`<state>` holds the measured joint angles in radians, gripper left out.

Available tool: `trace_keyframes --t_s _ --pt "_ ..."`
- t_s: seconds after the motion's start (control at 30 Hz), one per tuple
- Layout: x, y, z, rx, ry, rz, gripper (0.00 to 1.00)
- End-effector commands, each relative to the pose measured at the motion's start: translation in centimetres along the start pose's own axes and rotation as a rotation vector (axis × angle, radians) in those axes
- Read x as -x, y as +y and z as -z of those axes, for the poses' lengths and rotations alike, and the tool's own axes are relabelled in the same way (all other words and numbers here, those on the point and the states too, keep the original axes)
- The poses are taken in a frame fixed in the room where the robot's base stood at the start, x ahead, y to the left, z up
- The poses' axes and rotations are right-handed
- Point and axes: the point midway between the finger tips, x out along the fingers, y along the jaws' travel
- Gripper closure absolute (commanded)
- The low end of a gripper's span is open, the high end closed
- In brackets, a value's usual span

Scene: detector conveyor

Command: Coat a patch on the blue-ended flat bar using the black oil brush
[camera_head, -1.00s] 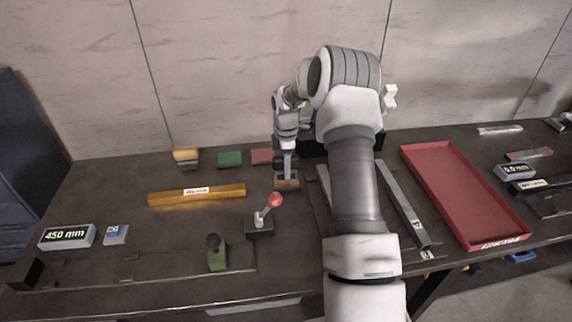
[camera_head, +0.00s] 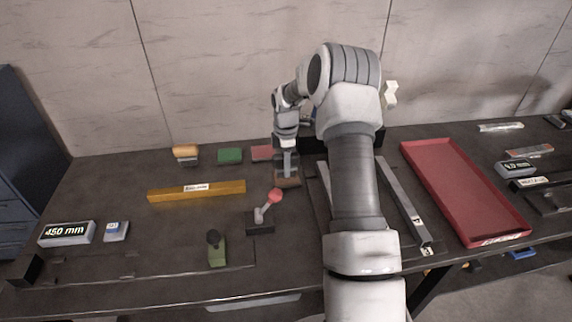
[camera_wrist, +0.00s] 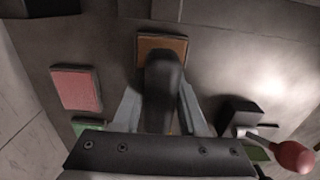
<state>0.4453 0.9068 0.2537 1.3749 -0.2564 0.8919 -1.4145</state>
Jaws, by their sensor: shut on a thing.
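My gripper (camera_wrist: 160,104) points down at the back middle of the table, and in the head view it (camera_head: 287,170) stands over a brown block. It is shut on the black oil brush (camera_wrist: 163,80), whose dark handle shows between the fingers in the wrist view. The brown block (camera_wrist: 152,43) lies under the brush; I cannot tell whether they touch. Two flat grey bars lie near my arm: one to its right (camera_head: 398,196), one partly hidden to its left (camera_head: 324,183). I see no blue end on either.
A red tray (camera_head: 408,150) lies at the right. A red-knobbed lever (camera_head: 275,196) stands close in front of my gripper. Green (camera_head: 230,156) and red (camera_head: 262,153) pads and a wood-topped brush (camera_head: 185,152) lie to the left, behind a yellow bar (camera_head: 197,192).

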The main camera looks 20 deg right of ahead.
Motion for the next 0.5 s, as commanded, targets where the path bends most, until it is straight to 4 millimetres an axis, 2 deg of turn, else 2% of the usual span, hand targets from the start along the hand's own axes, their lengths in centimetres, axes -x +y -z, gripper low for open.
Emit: trace_keyframes --t_s 0.5 --pt "-0.67 0.01 0.0 0.0 0.0 0.0 1.0"
